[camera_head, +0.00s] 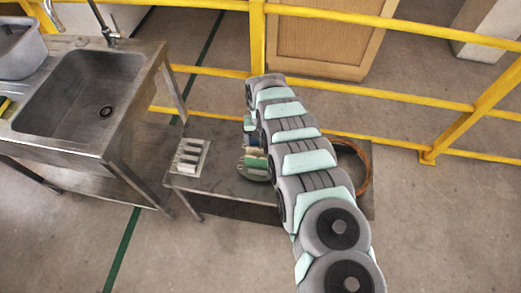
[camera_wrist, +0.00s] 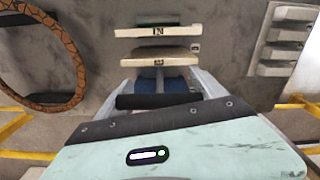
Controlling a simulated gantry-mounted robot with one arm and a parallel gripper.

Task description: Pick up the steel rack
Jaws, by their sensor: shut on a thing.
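My gripper (camera_wrist: 162,76) points down over the low metal table, with one finger on each side of what looks like the steel rack (camera_wrist: 158,57). The fingers are shut on it. The rack shows as pale, labelled crosswise bars or tiles with something blue close to my palm, and its lower part is hidden. In the head view, part of it with green and pale pieces (camera_head: 254,163) shows left of my arm. My fingertips are hidden there by the arm. I cannot tell whether the rack touches the table.
A grey slotted block (camera_head: 190,157) sits at the table's left end, and also in the wrist view (camera_wrist: 286,40). A brown ring (camera_head: 363,178) lies at the right end, also in the wrist view (camera_wrist: 72,30). A steel sink (camera_head: 90,95) stands left. Yellow rails (camera_head: 258,40) run behind.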

